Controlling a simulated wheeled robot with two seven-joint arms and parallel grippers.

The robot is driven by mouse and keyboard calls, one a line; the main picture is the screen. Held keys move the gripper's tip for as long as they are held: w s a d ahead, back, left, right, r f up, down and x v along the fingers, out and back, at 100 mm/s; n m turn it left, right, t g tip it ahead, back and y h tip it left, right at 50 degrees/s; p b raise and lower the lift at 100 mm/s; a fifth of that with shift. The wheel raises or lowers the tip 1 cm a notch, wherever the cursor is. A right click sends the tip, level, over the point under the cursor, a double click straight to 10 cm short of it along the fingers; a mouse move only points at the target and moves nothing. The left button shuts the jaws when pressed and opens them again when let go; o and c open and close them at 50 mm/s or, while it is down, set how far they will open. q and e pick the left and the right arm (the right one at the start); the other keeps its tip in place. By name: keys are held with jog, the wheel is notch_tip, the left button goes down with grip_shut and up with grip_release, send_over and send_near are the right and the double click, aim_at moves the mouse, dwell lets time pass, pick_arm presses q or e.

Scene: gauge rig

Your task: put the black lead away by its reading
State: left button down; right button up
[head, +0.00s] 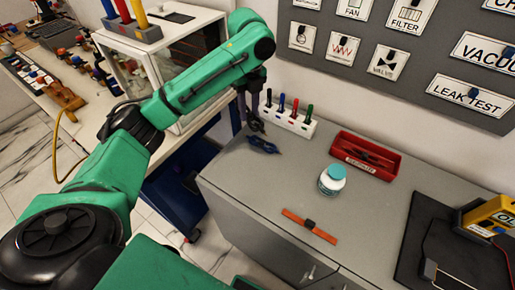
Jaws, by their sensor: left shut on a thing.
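My left gripper (256,124) hangs at the bench's back left corner, just left of the white rack. It is shut on a small dark thing that looks like the black lead, mostly hidden by the dark fingers. A dark blue-black clip-like piece (263,145) lies on the bench just below the gripper. The white rack (303,127) has upright black, blue, red and green pieces. A red tray (366,169) with a label holds dark, thin things. A yellow meter (482,217) at the right edge seems to show "OL". My right gripper is not in view.
A teal-lidded jar (331,183) and an orange strap with a dark middle (309,225) stand on the grey bench (250,185). A black mat (415,235) lies at right. A labelled board (420,65) hangs behind. A white-framed box (120,65) stands left.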

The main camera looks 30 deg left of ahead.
pick_arm(q)
send_over(248, 162)
notch_tip(248, 162, down, 5)
notch_tip(248, 162, down, 13)
jog(key=shift+d+f+p, duration=0.1)
jog(key=shift+p, duration=0.2)
jog(key=shift+f, duration=0.35)
jog(key=c, duration=0.6)
grip_release()
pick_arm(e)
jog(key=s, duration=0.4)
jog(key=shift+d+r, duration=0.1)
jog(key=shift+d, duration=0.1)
pick_arm(q)
notch_tip(248, 162, up, 12)
jog(key=shift+r+b, duration=0.15)
jog(key=shift+b, duration=0.25)
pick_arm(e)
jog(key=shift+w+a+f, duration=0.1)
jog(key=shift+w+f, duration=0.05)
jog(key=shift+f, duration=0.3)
